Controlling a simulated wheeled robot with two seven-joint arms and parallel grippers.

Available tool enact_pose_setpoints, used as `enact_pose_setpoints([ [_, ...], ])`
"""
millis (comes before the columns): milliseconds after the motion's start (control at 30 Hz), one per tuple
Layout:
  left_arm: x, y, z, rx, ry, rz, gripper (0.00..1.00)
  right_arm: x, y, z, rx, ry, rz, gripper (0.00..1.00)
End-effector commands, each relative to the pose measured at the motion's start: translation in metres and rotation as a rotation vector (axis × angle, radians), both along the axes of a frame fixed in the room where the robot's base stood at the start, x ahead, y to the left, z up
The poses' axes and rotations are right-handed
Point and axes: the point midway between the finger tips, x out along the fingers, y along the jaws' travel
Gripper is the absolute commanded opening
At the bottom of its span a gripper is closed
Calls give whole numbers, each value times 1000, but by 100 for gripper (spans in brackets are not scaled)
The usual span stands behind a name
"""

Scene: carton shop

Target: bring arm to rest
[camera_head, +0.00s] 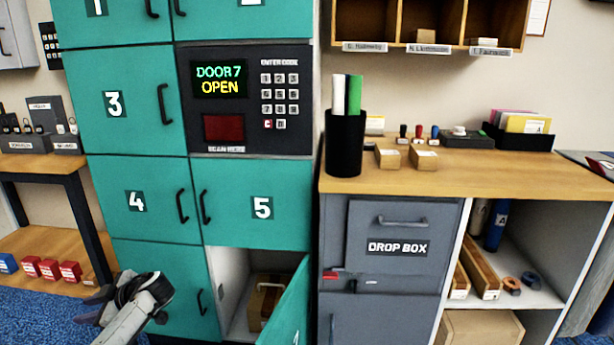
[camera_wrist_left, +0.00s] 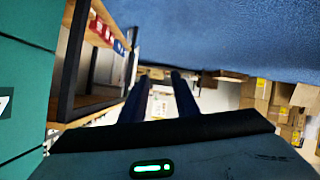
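My left gripper (camera_head: 90,306) is low at the left in the head view, in front of the lower part of the teal locker bank (camera_head: 135,195). In the left wrist view its two dark fingers (camera_wrist_left: 160,98) stand apart with nothing between them. It appears clear of the lockers. My right gripper is in neither view.
The lower right locker door (camera_head: 288,312) stands open, with a brown carton (camera_head: 264,300) inside. The locker screen (camera_head: 220,80) reads "DOOR 7 OPEN". A grey drop box (camera_head: 395,245) is to the right. A wooden bench (camera_head: 50,168) stands left. Blue carpet (camera_head: 35,318) lies below.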

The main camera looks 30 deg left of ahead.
Motion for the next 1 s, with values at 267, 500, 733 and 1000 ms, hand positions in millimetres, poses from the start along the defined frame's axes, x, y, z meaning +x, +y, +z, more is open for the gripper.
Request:
enact_pose_setpoints([
  [267, 29, -41, -51, -109, 329, -556, 28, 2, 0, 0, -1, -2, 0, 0],
  [500, 34, -171, -128, -178, 708, -1308, 28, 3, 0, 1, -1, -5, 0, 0],
  [733, -7, -320, -161, -102, 891, -1946, 28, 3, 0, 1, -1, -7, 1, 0],
  [1000, -56, -430, -150, 59, 890, -2355, 28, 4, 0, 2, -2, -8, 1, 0],
])
